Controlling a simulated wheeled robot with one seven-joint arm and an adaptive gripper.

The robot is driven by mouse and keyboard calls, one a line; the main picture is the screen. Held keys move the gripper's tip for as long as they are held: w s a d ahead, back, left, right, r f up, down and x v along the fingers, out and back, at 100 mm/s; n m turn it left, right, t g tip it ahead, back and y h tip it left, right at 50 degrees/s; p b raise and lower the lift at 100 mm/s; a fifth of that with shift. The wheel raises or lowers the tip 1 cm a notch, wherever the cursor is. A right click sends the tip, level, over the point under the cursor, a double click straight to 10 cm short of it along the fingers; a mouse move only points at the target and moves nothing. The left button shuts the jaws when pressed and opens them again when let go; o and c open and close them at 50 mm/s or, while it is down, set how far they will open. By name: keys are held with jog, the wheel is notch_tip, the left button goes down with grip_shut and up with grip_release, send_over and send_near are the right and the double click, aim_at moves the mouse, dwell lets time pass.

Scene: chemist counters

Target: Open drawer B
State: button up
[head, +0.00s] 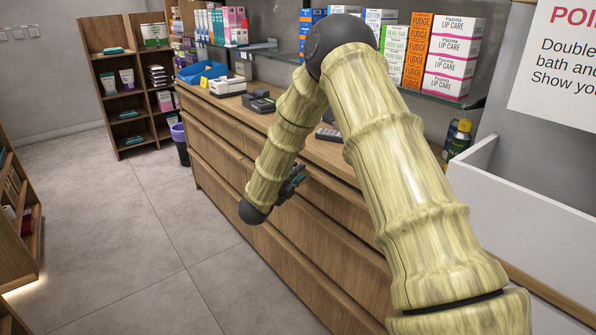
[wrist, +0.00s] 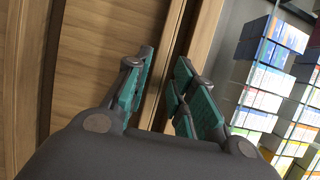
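The counter's wooden drawer fronts (head: 232,157) run in rows along its face in the head view. I see no letter on them, so I cannot tell which is drawer B. The drawers look shut. My gripper (head: 291,183) is at the counter's front, close to the upper drawer row, partly hidden by my arm. In the wrist view my gripper (wrist: 163,82) is open, its teal-padded fingers apart. A wooden edge with a dark groove (wrist: 172,75) shows between them. I cannot tell whether the fingers touch it.
The counter top holds a blue tray (head: 203,73), a white device (head: 227,87) and a black device (head: 259,102). Shelves of boxes (head: 455,45) stand behind. A purple bin (head: 180,143) is by the far end. The floor (head: 130,235) before the drawers is clear.

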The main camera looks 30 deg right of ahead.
jog(key=shift+x, duration=0.95)
grip_shut()
